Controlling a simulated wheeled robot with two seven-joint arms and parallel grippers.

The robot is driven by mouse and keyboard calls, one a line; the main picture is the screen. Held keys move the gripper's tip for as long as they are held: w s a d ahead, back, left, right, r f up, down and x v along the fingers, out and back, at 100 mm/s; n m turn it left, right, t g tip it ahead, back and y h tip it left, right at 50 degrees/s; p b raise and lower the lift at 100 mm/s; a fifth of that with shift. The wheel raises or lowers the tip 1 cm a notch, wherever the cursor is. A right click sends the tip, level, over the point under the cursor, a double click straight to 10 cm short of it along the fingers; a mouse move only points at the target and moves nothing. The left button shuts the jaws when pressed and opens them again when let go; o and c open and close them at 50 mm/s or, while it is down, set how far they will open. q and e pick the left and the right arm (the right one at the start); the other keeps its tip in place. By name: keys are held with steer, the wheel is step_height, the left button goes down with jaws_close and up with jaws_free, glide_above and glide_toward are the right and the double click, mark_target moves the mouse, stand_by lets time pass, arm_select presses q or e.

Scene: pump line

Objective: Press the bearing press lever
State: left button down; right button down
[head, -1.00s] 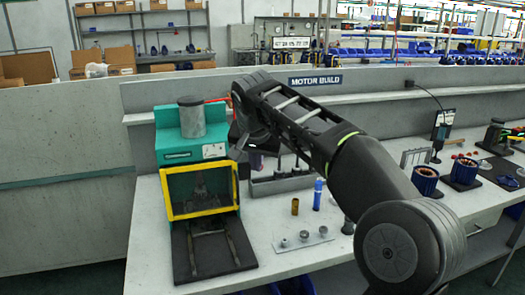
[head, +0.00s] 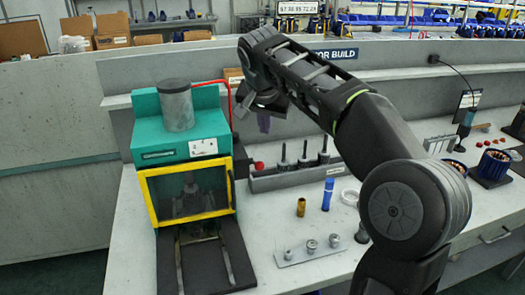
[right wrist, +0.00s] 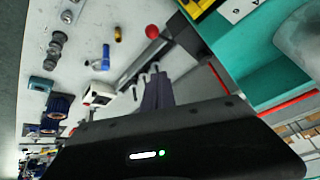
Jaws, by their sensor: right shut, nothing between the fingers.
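The bearing press (head: 160,134) is a teal machine with a grey cylinder on top and a yellow-framed window in front. Its lever seems to be the part with the red knob (head: 259,166), just right of the press. The red knob also shows in the right wrist view (right wrist: 152,31), near a dark bar. My right gripper (head: 264,125) is above the knob and to the right of the press's upper part, apart from both. Its fingers show in the right wrist view (right wrist: 157,90), closed together and empty. My left gripper is in no view.
A grey rack (head: 290,179) with dark pins stands right of the press. A brass sleeve (head: 301,207), a blue cylinder (head: 328,194) and a plate with small metal parts (head: 309,249) lie in front. A red hose (head: 229,100) runs behind the press. Bare table lies between.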

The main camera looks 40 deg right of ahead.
step_height(320, 180, down, 10)
steer(key=w+p, duration=0.1)
steer(key=shift+w+r, duration=0.25)
steer(key=shift+w, duration=0.1)
stand_by(0.3)
steer(key=shift+d, duration=0.1)
